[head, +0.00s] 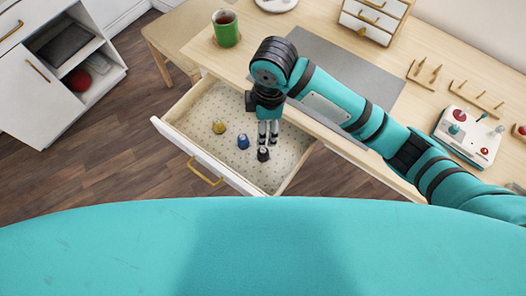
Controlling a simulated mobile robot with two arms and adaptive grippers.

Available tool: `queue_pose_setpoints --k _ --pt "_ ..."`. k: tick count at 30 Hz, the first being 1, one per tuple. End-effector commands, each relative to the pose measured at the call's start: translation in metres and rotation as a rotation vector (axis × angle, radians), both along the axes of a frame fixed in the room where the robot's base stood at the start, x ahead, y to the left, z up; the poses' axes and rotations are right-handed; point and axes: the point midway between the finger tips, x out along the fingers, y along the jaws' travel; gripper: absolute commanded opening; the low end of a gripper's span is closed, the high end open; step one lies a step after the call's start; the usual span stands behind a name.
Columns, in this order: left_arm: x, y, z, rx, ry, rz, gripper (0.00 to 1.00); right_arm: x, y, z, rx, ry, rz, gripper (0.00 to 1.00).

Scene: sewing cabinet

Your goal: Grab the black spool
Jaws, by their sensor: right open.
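The black spool (263,154) stands in the open drawer (200,112), toward its front right. A blue spool (243,141) and a yellow spool (219,127) stand to its left in the same drawer. My right gripper (268,141) reaches down into the drawer with its fingers pointing downward. It is open and empty, just behind and above the black spool. From this view I cannot tell whether a finger touches the spool. My left gripper is not in view.
The drawer's front panel with a brass handle (206,173) faces me. A green cup (226,28) stands on the desk. A grey mat (345,75) lies under my right arm. A white box with red knobs (468,135) and wooden peg racks (476,99) are at the right.

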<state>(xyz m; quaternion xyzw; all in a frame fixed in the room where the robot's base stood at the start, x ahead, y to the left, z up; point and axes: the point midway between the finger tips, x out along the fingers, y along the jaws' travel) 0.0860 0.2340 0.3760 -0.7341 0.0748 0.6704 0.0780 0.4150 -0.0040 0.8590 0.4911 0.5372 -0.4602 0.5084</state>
Motion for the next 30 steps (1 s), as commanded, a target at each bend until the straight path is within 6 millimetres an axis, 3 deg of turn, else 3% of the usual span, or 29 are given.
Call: queue_pose_setpoints --k 5,18,30 --pt "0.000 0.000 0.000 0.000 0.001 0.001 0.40 0.006 -0.008 0.000 -0.064 0.002 0.060 0.62" --pt "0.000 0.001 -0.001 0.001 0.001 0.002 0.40 0.005 -0.007 -0.089 -0.063 0.004 0.059 0.62" --pt "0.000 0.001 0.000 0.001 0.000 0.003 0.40 0.005 -0.002 -0.127 -0.062 0.002 0.060 0.62"
